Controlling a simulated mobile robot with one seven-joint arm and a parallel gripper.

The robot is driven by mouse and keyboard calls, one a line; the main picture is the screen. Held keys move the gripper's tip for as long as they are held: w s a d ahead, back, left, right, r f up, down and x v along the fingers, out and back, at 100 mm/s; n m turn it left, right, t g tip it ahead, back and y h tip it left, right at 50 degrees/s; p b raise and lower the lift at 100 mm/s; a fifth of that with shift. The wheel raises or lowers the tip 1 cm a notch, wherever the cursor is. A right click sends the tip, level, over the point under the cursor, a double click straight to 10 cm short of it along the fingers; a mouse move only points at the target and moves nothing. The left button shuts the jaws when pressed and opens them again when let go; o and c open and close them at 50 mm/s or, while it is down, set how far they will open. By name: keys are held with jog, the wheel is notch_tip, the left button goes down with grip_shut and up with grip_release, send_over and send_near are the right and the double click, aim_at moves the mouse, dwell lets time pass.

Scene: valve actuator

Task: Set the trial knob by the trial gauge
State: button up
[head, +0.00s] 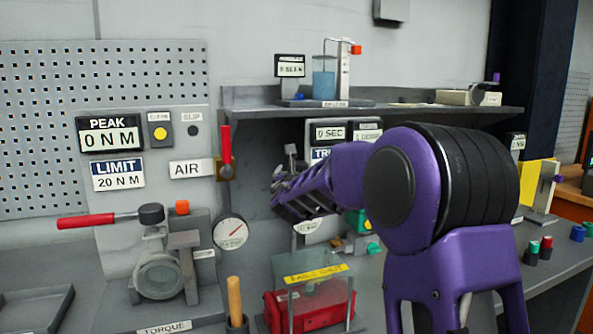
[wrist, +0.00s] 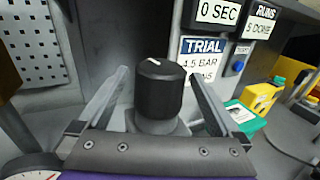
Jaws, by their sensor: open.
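The knob (wrist: 160,88) is a black cylinder with a short white mark on top, on a grey base in the wrist view. My gripper (wrist: 158,76) is open, with one finger on each side of the knob; I cannot tell whether they touch it. In the head view my gripper (head: 287,190) is in front of the panel, and I cannot make out the knob clearly there. A blue and white TRIAL sign (wrist: 203,60) reads about 4.5 BAR, its lower line partly hidden. A round white gauge (head: 230,232) with a red needle stands left of my gripper; a dial's edge (wrist: 35,170) shows in the wrist view.
A red-handled AIR lever (head: 226,150) is on the panel left of my gripper. Below is a clear guard (head: 318,268) with a yellow label over a red box. A shelf (head: 400,112) runs above.

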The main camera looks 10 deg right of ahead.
jog(key=shift+w+d, duration=0.15)
jog(key=shift+w, duration=0.45)
jog(key=c, duration=1.3)
